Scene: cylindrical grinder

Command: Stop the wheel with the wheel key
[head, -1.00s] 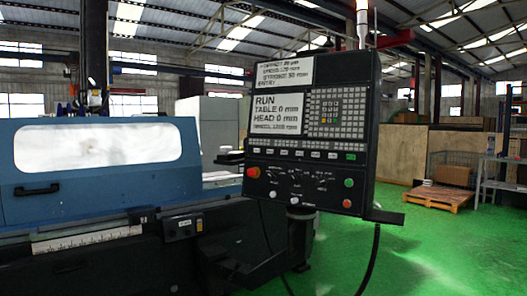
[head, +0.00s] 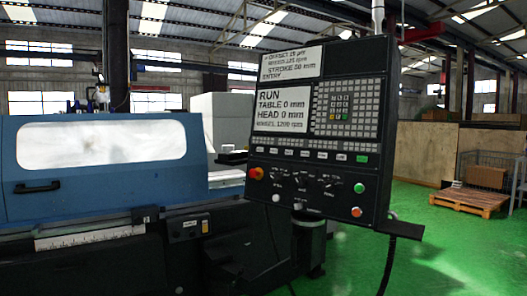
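The grinder's control panel (head: 318,135) stands right of centre in the head view, facing me and slightly turned. Its lower screen (head: 281,110) reads RUN, TABLE 0 mm, HEAD 0 mm and a wheel line that looks like 1200 rpm. The upper screen (head: 292,64) has smaller text, including STROKE 50 mm. A row of small keys runs below the screens; the rightmost key (head: 362,158) is green and the others are pale. Their labels are too small to read, so I cannot tell which is the wheel key. Neither gripper is in view.
Below the key row are a red knob (head: 256,173), a green button (head: 359,187) and an orange-red button (head: 356,211). The blue grinder enclosure (head: 105,190) with its closed window door fills the left. Green floor (head: 440,250) is open at the right, before a wooden pallet (head: 468,200).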

